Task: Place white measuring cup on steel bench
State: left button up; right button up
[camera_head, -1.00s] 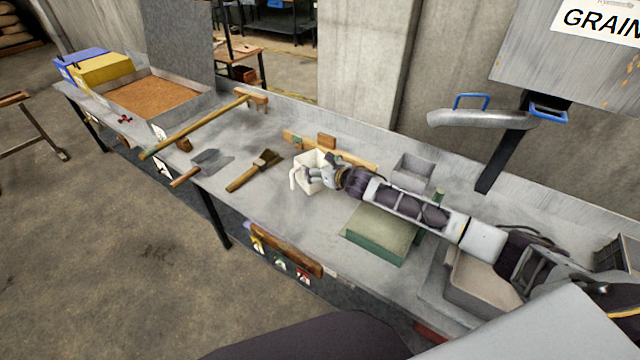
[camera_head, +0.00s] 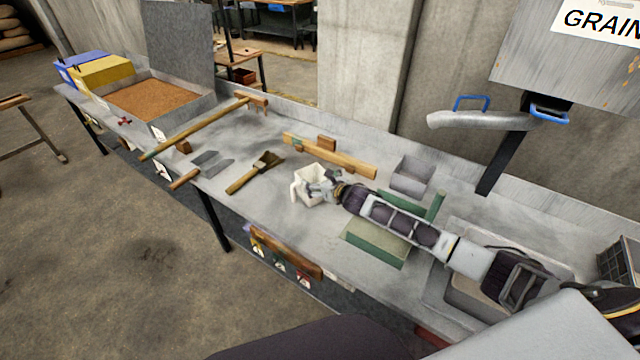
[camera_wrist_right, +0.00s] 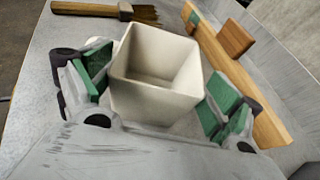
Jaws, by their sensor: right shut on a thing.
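The white measuring cup (camera_head: 309,187) is a square, open-topped cup with a handle on its left side. It is upright and empty in the right wrist view (camera_wrist_right: 155,75). My right gripper (camera_head: 322,188) is shut on it, with green finger pads on either side of the cup (camera_wrist_right: 160,100). The steel bench (camera_head: 285,218) is a long grey top running under the cup. I cannot tell whether the cup's base touches the bench. My left gripper is not in view.
A brush (camera_head: 255,172) and a scoop (camera_head: 205,165) lie left of the cup. A wooden bar (camera_head: 335,156) lies behind it. A green box (camera_head: 378,240) and a small grey bin (camera_head: 410,175) are to the right. Bare bench is in front of the cup.

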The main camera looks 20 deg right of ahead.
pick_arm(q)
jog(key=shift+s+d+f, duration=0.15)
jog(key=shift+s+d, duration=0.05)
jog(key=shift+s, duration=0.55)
pick_arm(e)
jog(key=shift+f, duration=0.35)
jog(key=o, duration=1.6)
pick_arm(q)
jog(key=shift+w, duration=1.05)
pick_arm(e)
jog(key=shift+r, duration=0.1)
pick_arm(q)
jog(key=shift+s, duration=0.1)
pick_arm(e)
jog(key=shift+s, duration=0.1)
